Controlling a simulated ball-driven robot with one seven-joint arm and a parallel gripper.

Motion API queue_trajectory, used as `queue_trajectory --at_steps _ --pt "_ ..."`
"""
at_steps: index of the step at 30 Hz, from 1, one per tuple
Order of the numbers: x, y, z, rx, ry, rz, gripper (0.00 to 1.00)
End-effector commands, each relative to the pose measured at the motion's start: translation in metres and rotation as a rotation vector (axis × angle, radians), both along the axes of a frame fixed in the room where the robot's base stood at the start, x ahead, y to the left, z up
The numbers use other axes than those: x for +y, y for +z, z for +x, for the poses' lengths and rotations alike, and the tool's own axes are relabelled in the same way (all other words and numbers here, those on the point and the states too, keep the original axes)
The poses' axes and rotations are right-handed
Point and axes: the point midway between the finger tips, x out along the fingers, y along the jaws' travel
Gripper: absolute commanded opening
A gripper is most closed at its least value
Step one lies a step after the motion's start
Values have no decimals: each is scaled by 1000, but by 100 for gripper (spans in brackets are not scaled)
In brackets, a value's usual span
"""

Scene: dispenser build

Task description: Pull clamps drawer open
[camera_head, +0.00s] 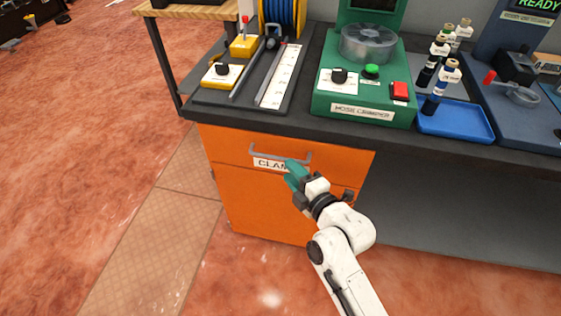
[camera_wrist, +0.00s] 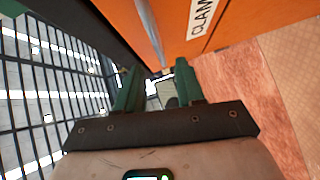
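The clamps drawer (camera_head: 230,145) is the orange upper front of the cabinet under the bench. It looks flush with the cabinet. Its white label (camera_head: 268,164) is partly hidden by my gripper, and it also shows in the wrist view (camera_wrist: 202,18). The grey bar handle (camera_head: 280,153) runs across above the label. In the wrist view the handle (camera_wrist: 150,35) comes down toward the space between my fingertips. My gripper (camera_head: 291,168) has green fingers and sits close in front of the handle's right half. In the wrist view the fingers (camera_wrist: 158,75) are apart. Whether they touch the handle cannot be told.
On the dark bench top stand a green machine (camera_head: 362,95), a blue tray (camera_head: 455,122) with dark bottles, and a cable spool (camera_head: 284,15). The bench's dark front edge (camera_head: 290,129) overhangs just above the drawer. The floor left of the cabinet is clear.

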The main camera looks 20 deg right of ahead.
Motion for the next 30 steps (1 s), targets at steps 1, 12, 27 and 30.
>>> queue_trajectory --at_steps 1,12,27,30 --pt "1 1 11 -2 0 0 38" --pt "9 -7 55 0 0 1 38" --pt "10 -8 59 1 0 1 25" --pt "10 -8 59 1 0 1 15"
